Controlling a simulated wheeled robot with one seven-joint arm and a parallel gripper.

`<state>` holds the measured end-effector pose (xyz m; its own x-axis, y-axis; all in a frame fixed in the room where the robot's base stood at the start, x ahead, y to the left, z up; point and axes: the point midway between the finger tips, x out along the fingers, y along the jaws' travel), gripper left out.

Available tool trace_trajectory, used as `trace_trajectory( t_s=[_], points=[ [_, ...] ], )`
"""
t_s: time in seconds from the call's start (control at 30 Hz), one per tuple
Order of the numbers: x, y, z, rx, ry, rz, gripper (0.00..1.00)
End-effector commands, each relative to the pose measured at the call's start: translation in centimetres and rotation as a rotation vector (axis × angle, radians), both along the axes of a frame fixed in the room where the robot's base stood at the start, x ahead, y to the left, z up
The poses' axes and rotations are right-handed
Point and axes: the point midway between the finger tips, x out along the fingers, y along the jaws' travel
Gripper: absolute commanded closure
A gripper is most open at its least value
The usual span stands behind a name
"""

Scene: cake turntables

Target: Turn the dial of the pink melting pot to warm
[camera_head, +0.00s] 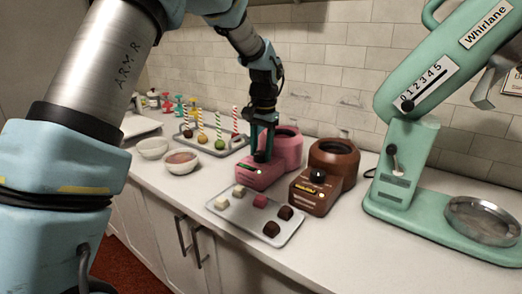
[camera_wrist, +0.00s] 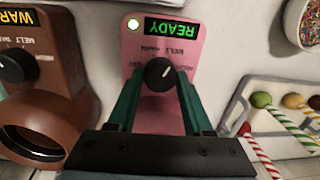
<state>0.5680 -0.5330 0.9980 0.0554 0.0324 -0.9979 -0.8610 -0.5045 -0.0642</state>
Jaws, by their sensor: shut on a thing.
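The pink melting pot (camera_head: 287,152) stands on the counter near the tray of sweets. In the wrist view its pink front panel (camera_wrist: 196,62) appears upside down, with a green READY display (camera_wrist: 182,28) and a lit lamp (camera_wrist: 133,24). Its black dial (camera_wrist: 159,75) has a white pointer line that points to the upper right in that view. My gripper (camera_wrist: 160,84) has its green fingers on both sides of the dial and is shut on it. In the head view my gripper (camera_head: 262,152) reaches down to the panel and hides the dial.
A brown melting pot (camera_head: 334,160) stands close on the right; its orange display is partly cut off in the wrist view. A tray of chocolates (camera_head: 240,222) lies in front. Cake pops (camera_head: 203,137) and bowls (camera_head: 182,161) are left. A green mixer (camera_head: 407,150) stands right.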

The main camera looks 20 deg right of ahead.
Motion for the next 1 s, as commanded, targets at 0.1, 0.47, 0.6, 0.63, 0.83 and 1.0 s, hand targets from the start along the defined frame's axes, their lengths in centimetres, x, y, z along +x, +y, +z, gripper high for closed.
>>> trace_trajectory(
  t_s=[0.1,0.47,0.6,0.63,0.83,1.0],
  points=[
    [0.05,0.02,0.04,0.001,-0.001,0.0,1.0],
    [0.04,-0.04,0.07,0.0,-0.001,0.056,1.0],
    [0.07,-0.05,0.08,0.0,-0.001,0.135,1.0],
    [0.06,-0.06,0.09,0.001,-0.001,0.155,1.0],
    [0.09,-0.07,0.12,0.0,-0.001,0.328,1.0],
    [0.12,-0.12,0.11,0.0,-0.001,0.481,1.0]
  ],
)
